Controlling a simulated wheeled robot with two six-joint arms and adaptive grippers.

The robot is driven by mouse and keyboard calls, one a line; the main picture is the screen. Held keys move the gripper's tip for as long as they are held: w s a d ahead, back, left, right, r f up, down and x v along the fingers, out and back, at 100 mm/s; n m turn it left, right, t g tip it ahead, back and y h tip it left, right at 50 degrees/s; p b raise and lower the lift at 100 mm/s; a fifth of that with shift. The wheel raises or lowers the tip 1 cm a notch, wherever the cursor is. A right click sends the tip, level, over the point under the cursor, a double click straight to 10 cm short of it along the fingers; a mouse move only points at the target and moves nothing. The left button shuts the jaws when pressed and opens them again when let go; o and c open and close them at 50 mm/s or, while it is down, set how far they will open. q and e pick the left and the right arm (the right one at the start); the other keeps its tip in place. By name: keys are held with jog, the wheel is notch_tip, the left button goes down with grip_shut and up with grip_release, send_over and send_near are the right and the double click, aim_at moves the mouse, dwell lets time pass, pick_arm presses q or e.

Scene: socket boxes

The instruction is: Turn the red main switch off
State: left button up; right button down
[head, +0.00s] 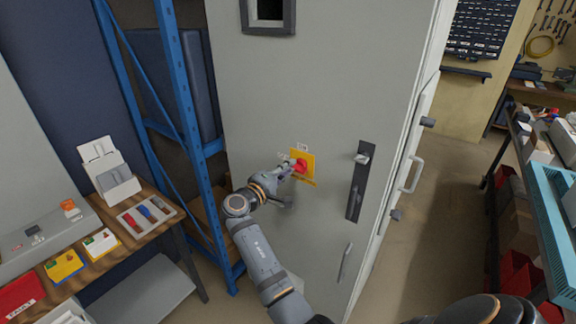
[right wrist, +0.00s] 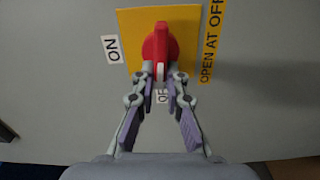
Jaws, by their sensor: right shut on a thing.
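The red main switch (head: 301,165) sits on a yellow plate (head: 309,158) on the grey cabinet door (head: 270,95). My right gripper (head: 293,168) is at the switch; in the right wrist view its fingertips (right wrist: 160,78) are shut on the red handle (right wrist: 160,45). The handle lies upright in that view, its white-marked end toward a partly hidden label (right wrist: 162,97) reading "OF". An "ON" label (right wrist: 112,48) is left of the yellow plate (right wrist: 127,22). My left gripper is not in view.
A black door handle (head: 356,182) is right of the switch. A blue shelf frame (head: 180,90) stands left of the cabinet. A wooden bench (head: 118,245) with coloured boxes and a tray is at the left. Open floor (head: 430,220) lies right of the cabinet.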

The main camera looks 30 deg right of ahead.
jog(key=shift+n, duration=0.4)
dwell(0.3)
jog(key=c, duration=1.4)
grip_release()
jog(key=shift+f, duration=0.1)
notch_tip(320, 180, up, 10)
jog(key=shift+s+r, duration=0.1)
